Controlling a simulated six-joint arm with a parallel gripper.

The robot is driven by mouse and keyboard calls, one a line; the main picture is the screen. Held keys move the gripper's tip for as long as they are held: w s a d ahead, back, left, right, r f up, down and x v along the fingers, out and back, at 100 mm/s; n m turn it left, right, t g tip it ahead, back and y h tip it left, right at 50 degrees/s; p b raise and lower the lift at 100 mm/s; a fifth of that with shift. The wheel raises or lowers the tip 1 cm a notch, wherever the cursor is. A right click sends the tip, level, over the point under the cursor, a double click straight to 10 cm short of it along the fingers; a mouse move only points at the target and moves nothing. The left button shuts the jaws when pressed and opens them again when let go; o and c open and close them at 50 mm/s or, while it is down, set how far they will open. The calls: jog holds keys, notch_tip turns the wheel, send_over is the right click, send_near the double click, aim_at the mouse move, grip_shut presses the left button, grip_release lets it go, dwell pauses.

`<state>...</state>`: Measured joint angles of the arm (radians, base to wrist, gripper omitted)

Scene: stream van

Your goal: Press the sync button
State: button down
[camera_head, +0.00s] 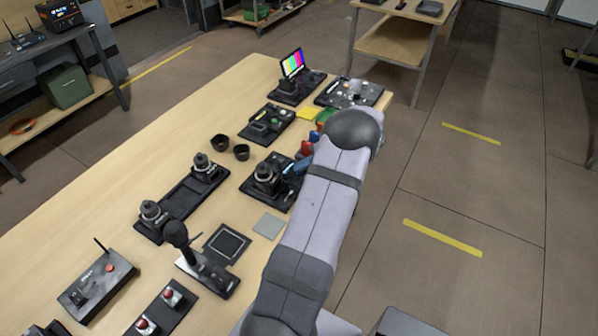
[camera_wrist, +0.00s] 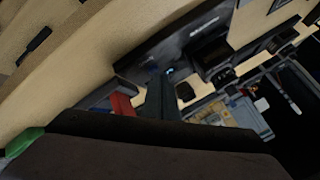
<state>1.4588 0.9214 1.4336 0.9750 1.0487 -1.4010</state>
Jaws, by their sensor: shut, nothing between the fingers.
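No label reading sync is legible, so I cannot tell which control is the sync button. A black box with an antenna (camera_head: 97,283) has a red button (camera_head: 109,268) at the lower left of the table in the head view. Two more red buttons sit on a dark plate (camera_head: 160,308) nearer the bottom edge. My gripper (camera_wrist: 165,145) shows as dark, close-set fingers across the bottom of the wrist view, shut and empty. In the head view my arm hides it, far from those red buttons.
The wooden table (camera_head: 120,215) holds a dark unit with a knob (camera_head: 268,178) beside my arm, two dark cups (camera_head: 221,143), a colour-bar screen (camera_head: 292,63) and a grey pad (camera_head: 269,226). Red pieces (camera_wrist: 122,104) and a green piece (camera_wrist: 25,141) lie near my fingers.

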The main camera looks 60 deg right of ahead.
jog(key=shift+r, duration=0.1)
dwell(0.6)
jog(key=shift+r, duration=0.65)
jog(key=shift+r, duration=0.1)
jog(key=shift+r+p, duration=0.85)
jog(key=shift+r, duration=1.55)
